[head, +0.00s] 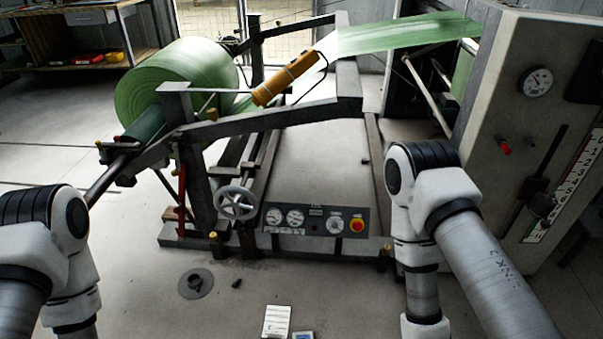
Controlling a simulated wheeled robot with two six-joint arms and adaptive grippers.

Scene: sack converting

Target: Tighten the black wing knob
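A black knob-like part (540,204) sits on the dark vertical slot of the grey cabinet at the right, beside a red and white scale (571,178). It looks like the black wing knob, but its wings are too small to make out. I cannot tell how tight it is. My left arm stands at the lower left and my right arm at the lower right, in front of the cabinet. Both arms run out of the bottom of the picture, and neither gripper shows.
The grey cabinet (500,105) carries a gauge (535,82) and a red knob (504,146). An unwind frame with a green roll (172,80), handwheel (236,203) and control panel (314,219) stands ahead. A round floor plate (195,284) and a paper sheet (276,321) lie on the floor.

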